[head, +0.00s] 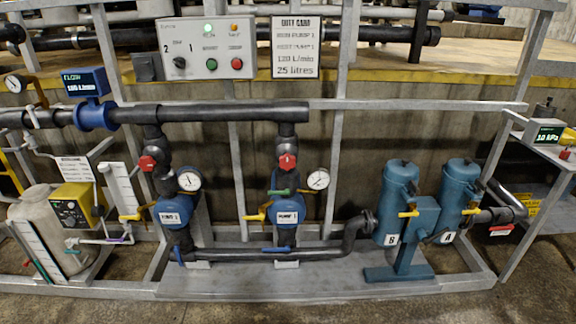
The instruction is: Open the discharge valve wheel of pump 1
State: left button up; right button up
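Pump 1 (286,212) is a blue pump with a white label, standing on the skid in the middle of the head view. Above it, a red valve wheel (287,161) sits on the dark vertical pipe that rises to the overhead header pipe (210,113). A green handle (282,192) is just below the wheel. A round gauge (318,179) is to its right. A yellow handle (255,216) is at the pump's left. How far the wheel is turned cannot be told. Neither of my grippers is in view.
Pump 2 (171,213), with its own red wheel (147,163), stands to the left. Blue filters (402,187) stand to the right. A control panel (205,48) hangs above. Grey frame posts (334,170) rise behind the pumps. The floor in front is clear.

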aim_at(287, 161)
jog(key=k, duration=0.65)
jog(key=u, duration=0.8)
jog(key=i, duration=1.55)
jog(key=z, duration=0.45)
